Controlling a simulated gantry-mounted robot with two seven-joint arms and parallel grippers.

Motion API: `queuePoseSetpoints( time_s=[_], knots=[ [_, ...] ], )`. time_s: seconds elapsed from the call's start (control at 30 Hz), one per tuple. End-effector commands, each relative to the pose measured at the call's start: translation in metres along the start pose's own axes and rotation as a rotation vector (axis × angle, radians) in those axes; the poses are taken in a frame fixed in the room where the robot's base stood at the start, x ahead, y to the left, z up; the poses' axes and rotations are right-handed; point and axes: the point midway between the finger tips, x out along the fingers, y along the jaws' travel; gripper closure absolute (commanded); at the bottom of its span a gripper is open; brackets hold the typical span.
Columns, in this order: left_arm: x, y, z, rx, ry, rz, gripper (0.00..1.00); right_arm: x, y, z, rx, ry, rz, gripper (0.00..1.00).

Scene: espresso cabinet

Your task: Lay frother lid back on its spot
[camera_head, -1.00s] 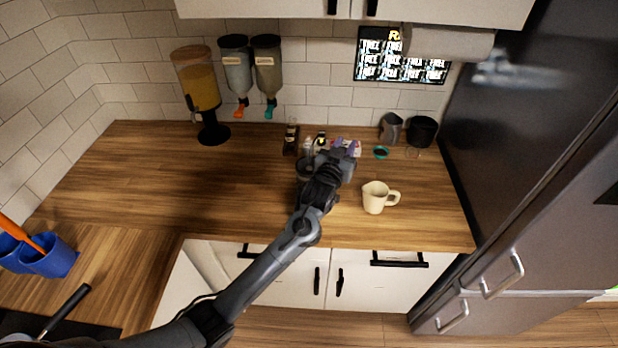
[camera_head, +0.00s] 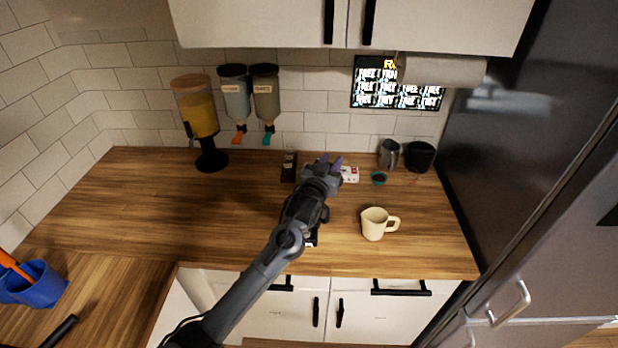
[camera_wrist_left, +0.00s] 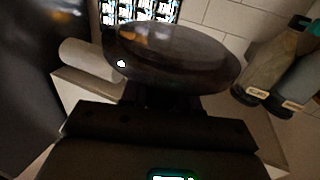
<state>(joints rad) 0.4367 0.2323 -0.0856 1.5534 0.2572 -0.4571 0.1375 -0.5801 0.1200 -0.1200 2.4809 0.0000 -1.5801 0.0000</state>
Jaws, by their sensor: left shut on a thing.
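My left gripper (camera_head: 329,162) is above the back of the wooden counter, purple fingertips pointing toward the tiled wall. In the left wrist view, it is shut on the frother lid (camera_wrist_left: 175,58), a dark, glossy, see-through disc. The lid cannot be made out in the head view. A black cup-like container (camera_head: 420,156), perhaps the frother body, stands at the counter's back right, apart from my gripper. The lid's spot cannot be picked out. My right gripper is not in view.
A grey metal pitcher (camera_head: 389,153) and a small teal-rimmed item (camera_head: 378,178) are right of my gripper. A cream jug (camera_head: 376,224) stands nearer the front. A juice dispenser (camera_head: 200,115) is at left.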

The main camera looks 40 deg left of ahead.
Motion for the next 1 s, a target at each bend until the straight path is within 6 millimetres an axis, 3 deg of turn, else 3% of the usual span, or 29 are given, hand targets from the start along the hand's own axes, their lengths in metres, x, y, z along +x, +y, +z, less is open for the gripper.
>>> queuePoseSetpoints(
  time_s=[0.2,0.4,0.57,0.77,1.0],
  knots=[
    [0.008,-0.044,0.026,0.004,-0.003,-0.002,1.00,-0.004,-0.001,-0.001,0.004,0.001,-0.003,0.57],
    [0.012,-0.066,0.040,0.001,-0.001,0.000,1.00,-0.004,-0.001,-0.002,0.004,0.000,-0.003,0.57],
    [0.013,-0.070,0.044,0.000,0.000,0.001,1.00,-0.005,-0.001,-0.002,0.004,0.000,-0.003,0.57],
    [0.013,-0.070,0.067,0.000,-0.003,0.001,1.00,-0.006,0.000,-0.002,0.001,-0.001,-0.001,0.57],
    [0.013,-0.070,0.079,0.000,0.000,0.001,1.00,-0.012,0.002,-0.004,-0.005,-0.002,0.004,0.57]
  ],
)
